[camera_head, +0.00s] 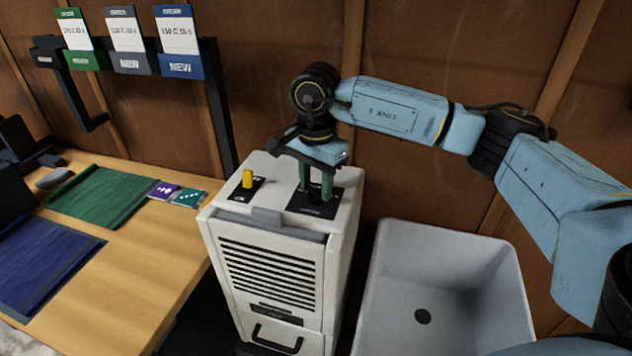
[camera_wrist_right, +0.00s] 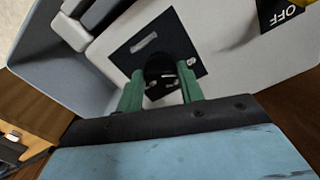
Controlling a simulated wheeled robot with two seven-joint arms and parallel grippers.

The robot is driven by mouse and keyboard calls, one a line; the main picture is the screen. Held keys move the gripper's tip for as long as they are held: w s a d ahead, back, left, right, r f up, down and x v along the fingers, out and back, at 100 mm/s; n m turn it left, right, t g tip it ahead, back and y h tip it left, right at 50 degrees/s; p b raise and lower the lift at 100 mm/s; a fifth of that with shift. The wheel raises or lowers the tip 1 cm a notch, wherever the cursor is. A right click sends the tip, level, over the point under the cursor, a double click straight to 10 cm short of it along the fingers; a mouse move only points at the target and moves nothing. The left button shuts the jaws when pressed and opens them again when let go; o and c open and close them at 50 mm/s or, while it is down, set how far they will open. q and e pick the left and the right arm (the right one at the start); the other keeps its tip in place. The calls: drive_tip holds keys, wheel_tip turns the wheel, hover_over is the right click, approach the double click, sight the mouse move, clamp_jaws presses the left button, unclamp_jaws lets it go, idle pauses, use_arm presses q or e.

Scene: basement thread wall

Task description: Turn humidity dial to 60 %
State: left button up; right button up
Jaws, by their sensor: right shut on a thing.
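The humidity dial (camera_wrist_right: 160,68) is a dark round knob on a black square plate (camera_wrist_right: 140,45) on top of the white dehumidifier (camera_head: 272,258). My right gripper (camera_head: 316,190) points down at the plate at the right of the unit's top. Its green fingers stand on both sides of the dial and are shut on it, as the right wrist view also shows (camera_wrist_right: 162,88). In the head view the fingers mostly hide the dial. The marks on the plate are too small to read, so the setting cannot be told. My left gripper is not in view.
A yellow switch (camera_head: 248,179) stands on the unit's top, left of the dial. A grey sink (camera_head: 440,285) is at the right. A wooden table (camera_head: 150,265) with green (camera_head: 98,196) and blue cloths (camera_head: 40,262) is at the left. The wooden wall is close behind.

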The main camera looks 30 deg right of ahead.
sight(316, 189)
drive_tip(key=o, duration=1)
drive_tip(key=shift+c, duration=0.2)
drive_tip(key=shift+r, duration=0.1)
wheel_tip(316, 189, up, 13)
drive_tip(key=shift+r+p, duration=0.2)
drive_tip(key=shift+p, duration=0.1)
drive_tip(key=shift+f, duration=0.1)
